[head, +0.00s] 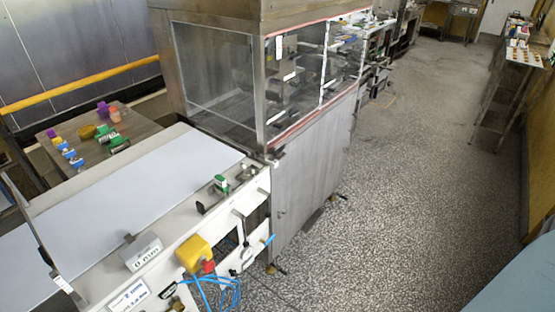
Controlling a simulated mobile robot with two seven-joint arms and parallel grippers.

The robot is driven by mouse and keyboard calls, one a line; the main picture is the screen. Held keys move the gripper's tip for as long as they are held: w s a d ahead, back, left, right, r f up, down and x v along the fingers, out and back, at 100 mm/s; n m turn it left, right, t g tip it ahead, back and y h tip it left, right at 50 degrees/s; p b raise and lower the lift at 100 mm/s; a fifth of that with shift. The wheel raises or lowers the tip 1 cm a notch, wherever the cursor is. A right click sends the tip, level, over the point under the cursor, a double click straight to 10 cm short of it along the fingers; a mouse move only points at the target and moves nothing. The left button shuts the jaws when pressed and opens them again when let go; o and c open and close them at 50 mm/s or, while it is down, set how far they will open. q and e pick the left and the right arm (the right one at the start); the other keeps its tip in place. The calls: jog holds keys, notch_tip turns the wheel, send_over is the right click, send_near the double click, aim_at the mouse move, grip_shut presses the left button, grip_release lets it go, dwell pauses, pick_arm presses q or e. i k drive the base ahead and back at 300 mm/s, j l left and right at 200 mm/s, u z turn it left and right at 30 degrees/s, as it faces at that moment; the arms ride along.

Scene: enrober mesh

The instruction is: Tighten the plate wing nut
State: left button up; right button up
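I cannot make out the plate wing nut in the head view. The machine is a steel cabinet (312,180) with clear panels, with a pale conveyor belt (130,190) leading up to it from the lower left. On the belt's side frame, near the cabinet, are a small metal fitting (246,173) and a green part (221,183); they are too small to tell if either holds a wing nut. Neither of my grippers is in view.
A side table (150,125) holds several coloured items behind the belt. Speckled floor (420,170) is clear on the right.

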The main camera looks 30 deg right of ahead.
aim_at(247, 172)
jog(key=z, duration=0.8)
